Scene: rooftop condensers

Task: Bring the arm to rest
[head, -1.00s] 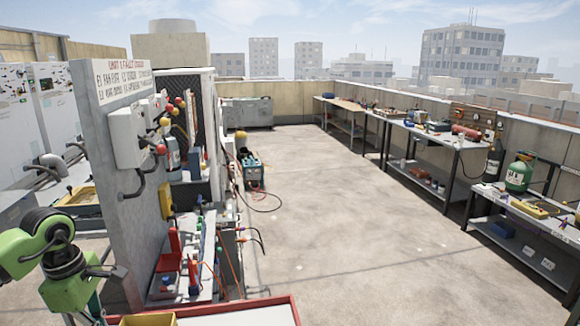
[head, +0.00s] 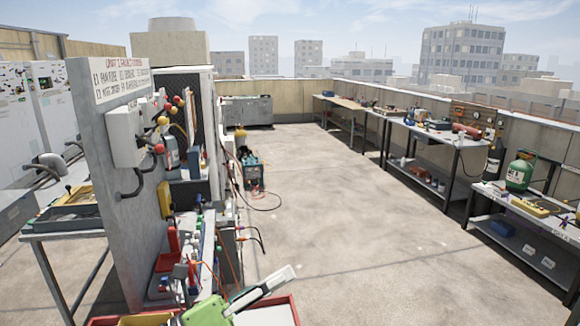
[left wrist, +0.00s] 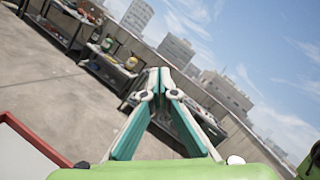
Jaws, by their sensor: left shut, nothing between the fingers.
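My left arm's green wrist (head: 205,313) shows at the bottom of the head view. My left gripper (head: 292,271) extends from it up and to the right, over the red-rimmed tray (head: 296,312) at the bottom edge. In the left wrist view the two teal and white fingers of my left gripper (left wrist: 160,76) meet at their tips, shut with nothing between them. They point out over the open roof. My right gripper is in neither view.
A grey panel (head: 110,165) with valves and hoses stands close on the left. Workbenches (head: 440,140) line the parapet on the right; a green cylinder (head: 519,172) stands on the nearest. The concrete floor (head: 350,220) between is clear.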

